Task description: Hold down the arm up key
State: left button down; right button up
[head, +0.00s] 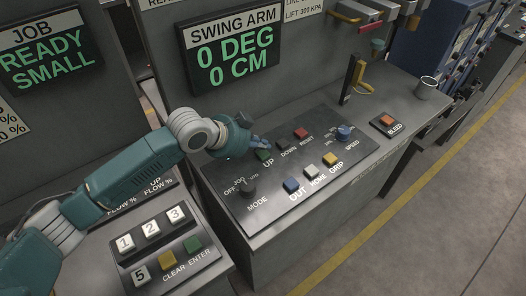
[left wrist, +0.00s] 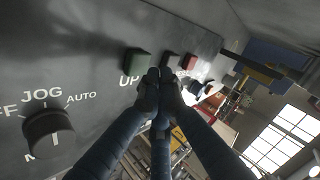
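The green UP key (head: 264,155) is on the dark sloped panel under the SWING ARM display (head: 235,50), which reads 0 DEG and 0 CM. My left gripper (head: 258,143) is at the panel's back edge beside this key. In the left wrist view its fingers (left wrist: 160,76) are drawn together, with nothing seen between them. The green key (left wrist: 138,61) shows just left of the fingertips there. I cannot tell whether they touch it. A black MODE knob (head: 248,187) is nearer the front; it also shows in the left wrist view (left wrist: 48,132). My right gripper is not in view.
The dark DOWN key (head: 282,144) and red RESET key (head: 301,133) sit close to the right of UP. Blue OUT (head: 290,185), white HOME (head: 310,171) and yellow GRIP (head: 330,159) keys are in front. An orange BLEED button (head: 387,120) and a cup (head: 426,88) stand farther right.

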aim_at(262, 155)
pick_arm(q)
notch_tip(262, 155, up, 5)
jog(key=p, duration=0.4)
jog(key=shift+f, duration=0.1)
dwell(0.3)
